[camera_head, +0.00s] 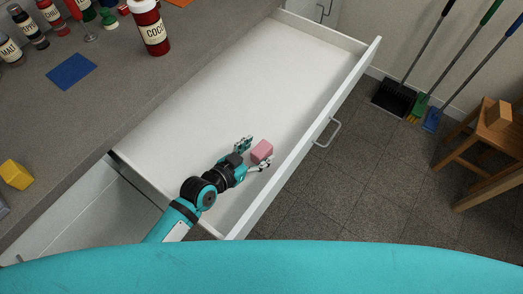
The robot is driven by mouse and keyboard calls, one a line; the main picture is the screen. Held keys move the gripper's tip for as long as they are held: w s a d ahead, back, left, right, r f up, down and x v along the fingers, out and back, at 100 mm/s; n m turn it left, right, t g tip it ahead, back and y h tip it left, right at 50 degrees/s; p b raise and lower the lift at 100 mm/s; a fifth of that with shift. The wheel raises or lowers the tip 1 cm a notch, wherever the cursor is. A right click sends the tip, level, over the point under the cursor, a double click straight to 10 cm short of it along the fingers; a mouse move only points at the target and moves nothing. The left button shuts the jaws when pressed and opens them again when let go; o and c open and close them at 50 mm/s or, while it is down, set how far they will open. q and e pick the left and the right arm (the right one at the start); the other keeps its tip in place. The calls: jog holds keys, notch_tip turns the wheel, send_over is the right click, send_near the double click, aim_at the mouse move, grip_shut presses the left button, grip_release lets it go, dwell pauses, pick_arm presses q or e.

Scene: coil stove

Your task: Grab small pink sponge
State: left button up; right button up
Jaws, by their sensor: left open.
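The small pink sponge (262,151) is a pink block in the open white drawer (290,65), near the drawer's front panel. My left gripper (257,157) is over the drawer with its fingers open. One finger is on the far left side of the sponge and the other on its near right side, so the sponge lies between or just ahead of the fingertips. I cannot tell whether either finger touches it. My right gripper is not in view.
The drawer is otherwise empty, with a handle (327,133) on its front. The grey counter (110,105) holds a red cocoa jar (151,27), a blue sheet (71,71) and a yellow block (15,174). Brooms and a wooden chair (490,135) stand at right.

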aim_at(264, 149)
pick_arm(q)
jog(key=x, duration=0.2)
jog(key=shift+w+d+f, duration=0.15)
jog(key=shift+w+d, duration=0.05)
jog(key=shift+w, duration=0.05)
jog(key=c, duration=0.9)
